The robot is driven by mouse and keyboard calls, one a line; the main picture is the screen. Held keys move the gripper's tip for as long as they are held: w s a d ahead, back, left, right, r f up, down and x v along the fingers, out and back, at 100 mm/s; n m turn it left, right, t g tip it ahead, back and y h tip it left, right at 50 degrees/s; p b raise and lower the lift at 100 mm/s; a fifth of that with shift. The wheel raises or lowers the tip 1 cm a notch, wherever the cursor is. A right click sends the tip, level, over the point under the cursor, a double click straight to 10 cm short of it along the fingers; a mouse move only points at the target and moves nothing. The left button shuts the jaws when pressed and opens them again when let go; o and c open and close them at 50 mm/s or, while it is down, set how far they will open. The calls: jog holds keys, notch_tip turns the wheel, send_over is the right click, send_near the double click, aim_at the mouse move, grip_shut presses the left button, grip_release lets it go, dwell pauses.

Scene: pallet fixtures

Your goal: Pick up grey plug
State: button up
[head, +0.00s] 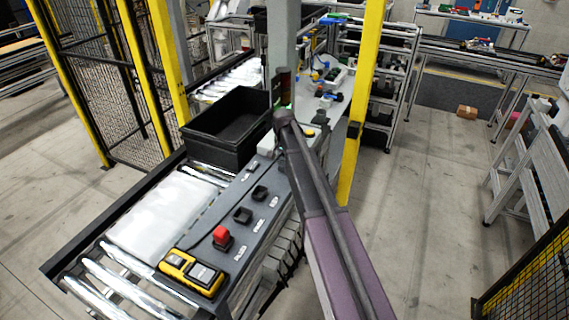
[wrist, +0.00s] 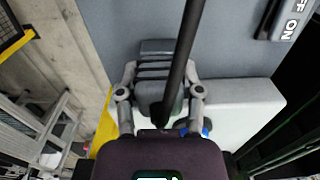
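I cannot make out the grey plug for certain in either view. In the wrist view, my gripper (wrist: 160,72) points at a grey surface, its two jointed fingers standing apart on either side. A ribbed grey shape (wrist: 155,48) shows between and beyond the fingertips. I cannot tell whether it is the plug or part of the gripper, or whether anything is gripped. A dark rod or cable crosses in front and hides part of this. In the head view, my arm reaches over the far end of the grey panel (head: 203,236) and hides the gripper.
A red plug (head: 222,235) and black sockets (head: 242,215) sit along the panel, with a yellow-black device (head: 193,272) at its near end. A black bin (head: 228,130) stands on the roller conveyor (head: 120,291) beside it. A yellow post (head: 362,100) rises right of my arm.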

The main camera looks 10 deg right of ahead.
grip_shut()
jog(key=shift+r, duration=0.1)
notch_tip(320, 180, up, 3)
jog(key=p, duration=0.3)
jog(key=shift+r, duration=0.15)
jog(key=shift+s+r+p, duration=0.2)
jog(key=shift+s+p, duration=0.1)
jog(key=shift+p, duration=0.15)
jog(key=s+a, duration=0.1)
jog(key=s, duration=0.4)
jog(key=s+a, duration=0.1)
jog(key=s, duration=0.4)
jog(key=s+a+r+p, duration=0.1)
jog(key=s, duration=0.4)
jog(key=shift+a, duration=0.1)
